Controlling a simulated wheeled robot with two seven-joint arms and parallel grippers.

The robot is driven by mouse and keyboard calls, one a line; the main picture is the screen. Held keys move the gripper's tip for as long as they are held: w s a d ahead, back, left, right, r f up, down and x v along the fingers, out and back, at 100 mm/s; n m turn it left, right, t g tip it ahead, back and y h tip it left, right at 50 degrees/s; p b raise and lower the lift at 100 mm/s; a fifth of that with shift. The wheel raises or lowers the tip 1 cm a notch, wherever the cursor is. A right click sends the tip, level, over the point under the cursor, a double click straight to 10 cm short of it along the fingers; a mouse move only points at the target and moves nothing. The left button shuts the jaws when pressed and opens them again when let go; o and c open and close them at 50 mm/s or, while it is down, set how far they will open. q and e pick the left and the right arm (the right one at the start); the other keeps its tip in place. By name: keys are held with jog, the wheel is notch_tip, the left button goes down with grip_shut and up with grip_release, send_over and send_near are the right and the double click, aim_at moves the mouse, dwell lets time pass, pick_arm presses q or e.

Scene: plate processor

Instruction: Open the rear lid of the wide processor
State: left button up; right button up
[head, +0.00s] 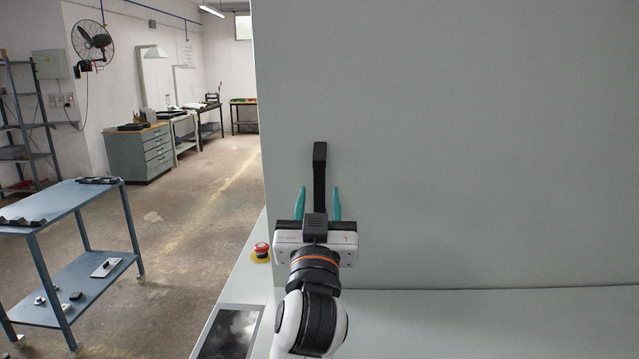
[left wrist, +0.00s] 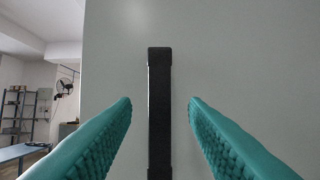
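The processor's lid (head: 450,140) is a large pale grey-green panel that fills the right of the head view and stands upright. A black vertical bar handle (head: 320,175) is mounted near its left edge. It also shows in the left wrist view (left wrist: 160,110), upright between the fingers. My left gripper (head: 320,190) is open, with one teal finger on each side of the handle and a gap on both sides. The handle's lower part is hidden behind the gripper in the head view. My right gripper is not in view.
A red emergency button (head: 262,248) on a yellow base and a dark screen (head: 228,332) sit on the ledge left of my arm. A blue cart (head: 75,205) stands at the left. Open floor lies between the cart and the processor.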

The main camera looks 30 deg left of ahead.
aim_at(319, 188)
pick_arm(q)
jog(key=shift+p+x, duration=0.5)
jog(key=shift+x, duration=1.55)
jog(key=shift+c, duration=0.6)
grip_shut()
